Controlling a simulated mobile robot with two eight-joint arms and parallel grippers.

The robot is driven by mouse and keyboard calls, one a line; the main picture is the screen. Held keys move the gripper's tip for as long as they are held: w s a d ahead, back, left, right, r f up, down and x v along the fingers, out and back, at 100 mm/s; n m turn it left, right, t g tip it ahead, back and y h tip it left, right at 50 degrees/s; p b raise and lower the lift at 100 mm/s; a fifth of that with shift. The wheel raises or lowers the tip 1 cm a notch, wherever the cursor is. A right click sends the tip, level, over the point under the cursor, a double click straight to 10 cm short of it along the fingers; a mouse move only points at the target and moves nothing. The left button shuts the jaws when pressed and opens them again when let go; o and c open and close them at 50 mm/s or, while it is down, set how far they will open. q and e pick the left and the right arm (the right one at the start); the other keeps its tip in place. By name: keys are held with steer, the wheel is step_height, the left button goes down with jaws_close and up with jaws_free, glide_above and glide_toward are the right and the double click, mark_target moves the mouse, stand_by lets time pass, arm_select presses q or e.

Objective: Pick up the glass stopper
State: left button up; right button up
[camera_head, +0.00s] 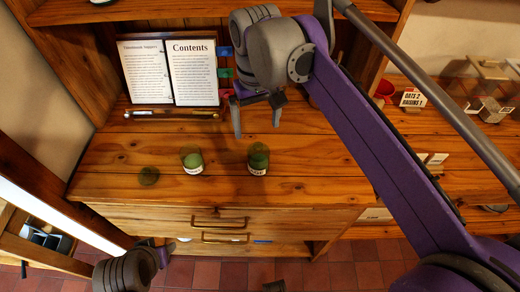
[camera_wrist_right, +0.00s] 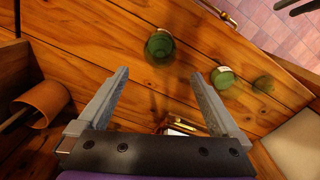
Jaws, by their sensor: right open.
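My right gripper (camera_head: 256,122) is open and empty, pointing down behind the right jar. In the wrist view the right jar (camera_wrist_right: 159,48) is beyond the open fingers (camera_wrist_right: 160,74). My left gripper (camera_head: 158,250) is low, before the drawers; its jaws are unclear.
An open book (camera_head: 168,72) stands at the back, with a pen (camera_head: 170,113) before it. Drawers with brass handles (camera_head: 222,238) are below the top's front edge. A terracotta cup (camera_wrist_right: 42,103) lies in the wrist view. A red cup (camera_head: 385,90) and label cards are at right.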

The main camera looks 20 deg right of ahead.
mark_target(258, 144)
steer(key=f, duration=0.7)
steer(key=shift+s+f+b, duration=0.2)
steer(key=shift+s+b, duration=0.05)
steer(key=shift+b, duration=0.05)
steer(key=c, duration=1.2)
step_height(258, 144, up, 10)
steer(key=shift+f+p, duration=0.1)
steer(key=shift+p, duration=0.5)
steer(key=shift+c, duration=0.2)
steer(key=shift+r+p, duration=1.85)
steer(key=shift+r, duration=0.8)
